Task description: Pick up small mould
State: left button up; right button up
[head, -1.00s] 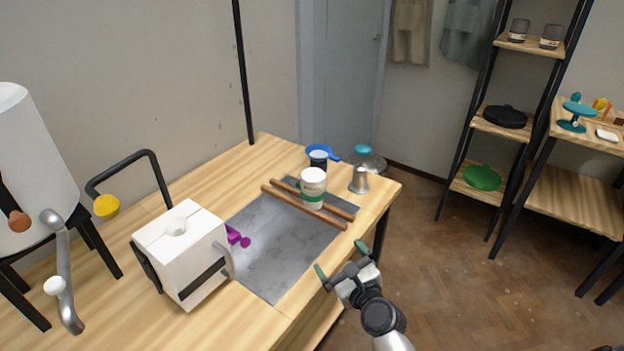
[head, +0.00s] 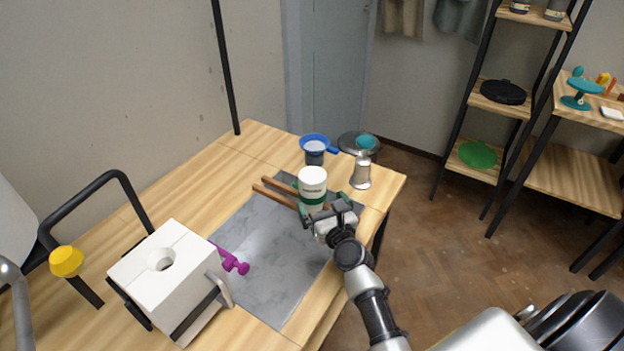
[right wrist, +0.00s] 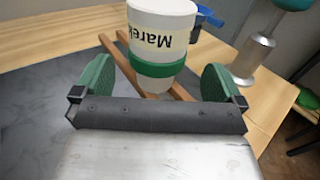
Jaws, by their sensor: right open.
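A white block-shaped mould (head: 160,275) with a round hole in its top and a dark strap around it stands on the wooden table at lower left in the head view. It is the only mould I can make out. My right gripper (head: 325,208) is open, well to the right of the mould, just in front of a white cup with a green band (head: 312,178). My left gripper is out of view.
A purple tool (head: 232,262) lies beside the mould. A metal cone-shaped object (head: 360,173) and a blue-rimmed sieve (head: 315,143) stand near the back corner.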

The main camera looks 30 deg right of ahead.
aim_at(316, 196)
jog(key=shift+w, duration=0.4)
jog(key=w, duration=0.5)
jog(key=shift+w+d, duration=0.15)
jog(key=shift+c, duration=0.2)
jog(key=c, duration=0.9)
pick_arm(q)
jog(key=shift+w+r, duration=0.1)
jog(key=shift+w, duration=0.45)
pick_arm(e)
jog(key=shift+r, duration=0.1)
jog(key=shift+c, duration=0.9)
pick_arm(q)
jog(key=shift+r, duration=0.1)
pick_arm(e)
jog(key=shift+r, duration=0.1)
